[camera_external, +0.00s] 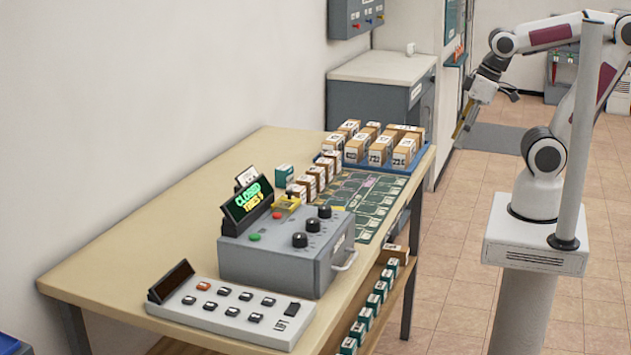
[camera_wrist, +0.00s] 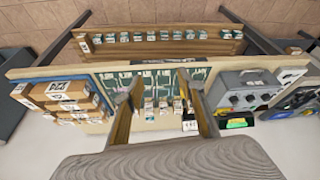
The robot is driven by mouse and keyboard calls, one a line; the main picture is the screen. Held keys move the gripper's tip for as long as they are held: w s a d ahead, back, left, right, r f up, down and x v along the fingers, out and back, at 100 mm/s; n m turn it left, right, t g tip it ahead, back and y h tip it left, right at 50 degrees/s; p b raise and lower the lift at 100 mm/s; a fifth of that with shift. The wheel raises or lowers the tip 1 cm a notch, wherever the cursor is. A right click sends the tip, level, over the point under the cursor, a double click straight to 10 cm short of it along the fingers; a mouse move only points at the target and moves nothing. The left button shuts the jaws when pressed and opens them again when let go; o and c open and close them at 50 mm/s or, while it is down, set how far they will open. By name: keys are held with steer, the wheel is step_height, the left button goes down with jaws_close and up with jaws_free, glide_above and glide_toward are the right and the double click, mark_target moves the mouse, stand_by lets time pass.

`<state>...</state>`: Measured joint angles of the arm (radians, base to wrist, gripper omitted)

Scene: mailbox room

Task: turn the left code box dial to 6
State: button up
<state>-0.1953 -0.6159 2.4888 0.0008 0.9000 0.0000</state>
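The grey code box (camera_external: 280,260) stands on the table, with three black dials in a row on its sloped top. In the external view they are the near dial (camera_external: 300,240), the middle dial (camera_external: 312,225) and the far dial (camera_external: 324,212). The box also shows at the right of the wrist view (camera_wrist: 240,80). The dial settings are too small to read. My gripper (camera_external: 463,128) hangs in the air right of the table's far end, well away from the dials. In the wrist view its fingers (camera_wrist: 160,82) are wide apart with nothing between them.
A lit green sign (camera_external: 248,200) stands behind the box, and a keypad panel (camera_external: 232,310) lies in front. Boxes fill a blue tray (camera_external: 352,168) at the far end. A green mat (camera_external: 372,192) lies beside it. A lower shelf (camera_wrist: 160,45) holds several small boxes.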

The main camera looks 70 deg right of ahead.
steer(key=w+a+f+m+t+y, duration=0.15)
steer(key=w+a+f+m, duration=0.35)
steer(key=a, duration=1.4)
steer(key=a+f+m+y, duration=0.35)
steer(key=a+m, duration=0.25)
steer(key=a, duration=1.2)
steer(key=w+a+f+m+t+y, duration=0.1)
steer(key=w+a+f+m+y, duration=0.3)
steer(key=a, duration=1.5)
steer(key=w+d+r+m+t+h, duration=0.2)
steer(key=w+d+m+t+h, duration=0.1)
steer(key=m, duration=0.8)
steer(key=w+d+r+m+t+h, duration=0.2)
steer(key=w+d+m+t+h, duration=0.2)
steer(key=m, duration=0.8)
steer(key=shift+w+d+r+h, duration=0.2)
steer(key=shift+w+d+h, duration=0.45)
steer(key=shift+d+h, duration=0.8)
